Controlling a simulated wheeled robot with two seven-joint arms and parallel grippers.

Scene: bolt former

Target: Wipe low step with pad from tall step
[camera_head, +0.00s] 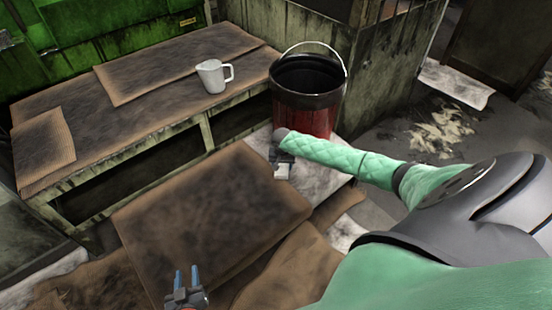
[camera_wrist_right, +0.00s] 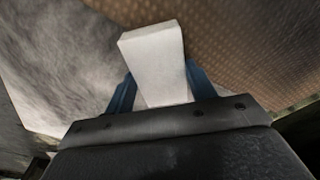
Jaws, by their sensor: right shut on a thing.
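A white block-shaped pad (camera_wrist_right: 154,62) is between the blue fingers of my right gripper (camera_wrist_right: 158,85) in the right wrist view. In the head view the pad (camera_head: 282,171) shows just below my right gripper (camera_head: 282,162), over the pale surface near the bucket; contact with it cannot be told. The tall step (camera_head: 206,136) is a worn bench topped with brown cardboard. The low step (camera_head: 200,215) appears to be the lower, dark-stained, cardboard-covered surface in front. My left gripper (camera_head: 187,274) is at the bottom edge with its fingers apart and nothing between them.
A red bucket (camera_head: 305,115) with a black rim and raised handle stands just behind my right gripper. A white jug (camera_head: 213,76) stands on the tall step. Loose cardboard (camera_head: 290,265) lies at the front. Pale debris (camera_head: 440,135) lies on the floor at the right.

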